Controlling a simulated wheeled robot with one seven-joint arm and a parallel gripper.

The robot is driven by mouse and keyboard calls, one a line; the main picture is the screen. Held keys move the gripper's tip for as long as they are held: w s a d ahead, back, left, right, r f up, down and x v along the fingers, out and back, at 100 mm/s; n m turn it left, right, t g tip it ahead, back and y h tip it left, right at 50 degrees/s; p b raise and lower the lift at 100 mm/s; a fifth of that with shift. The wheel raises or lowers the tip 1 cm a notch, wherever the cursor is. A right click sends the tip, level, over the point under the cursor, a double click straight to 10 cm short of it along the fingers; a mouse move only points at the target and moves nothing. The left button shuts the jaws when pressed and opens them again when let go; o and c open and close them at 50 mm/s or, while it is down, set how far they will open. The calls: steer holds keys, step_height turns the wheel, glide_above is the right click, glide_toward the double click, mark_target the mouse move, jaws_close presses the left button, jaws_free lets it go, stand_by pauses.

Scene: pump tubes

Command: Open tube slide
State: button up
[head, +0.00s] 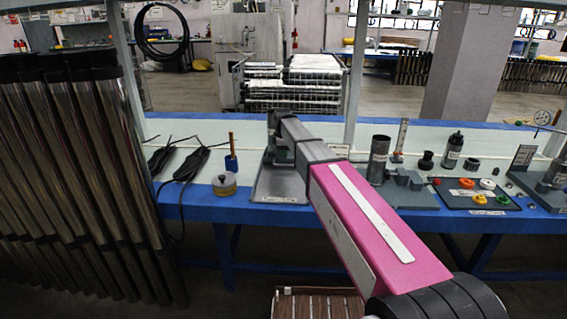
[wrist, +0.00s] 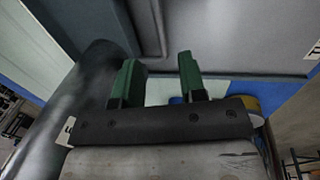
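My gripper shows in the wrist view (wrist: 160,82) as two green fingertips on a dark bar. The fingers are apart, with nothing visible between them. A grey metal plate with raised edges fills the upper part of that view, beyond the fingertips. A large dark grey rounded part (wrist: 62,95) lies close on the left; I cannot tell what it belongs to. In the head view the grey plate (head: 273,186) with a label lies on the bench, and my arm's end stands over it. The fingers cannot be made out there. I cannot identify the tube slide for certain.
Right of my arm stand a dark upright tube (head: 379,157) on a grey base and a board with coloured parts (head: 462,200). Left of the plate are a round tin (head: 224,185), a blue cup (head: 231,163) and black cable tools (head: 185,165). Long tubes (head: 75,170) stand far left.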

mark_target(283, 165)
steer(key=f, duration=0.3)
steer(key=w+f, duration=0.1)
steer(key=f, duration=0.2)
steer(key=shift+w+f, duration=0.1)
steer(key=shift+f, duration=0.05)
jaws_close()
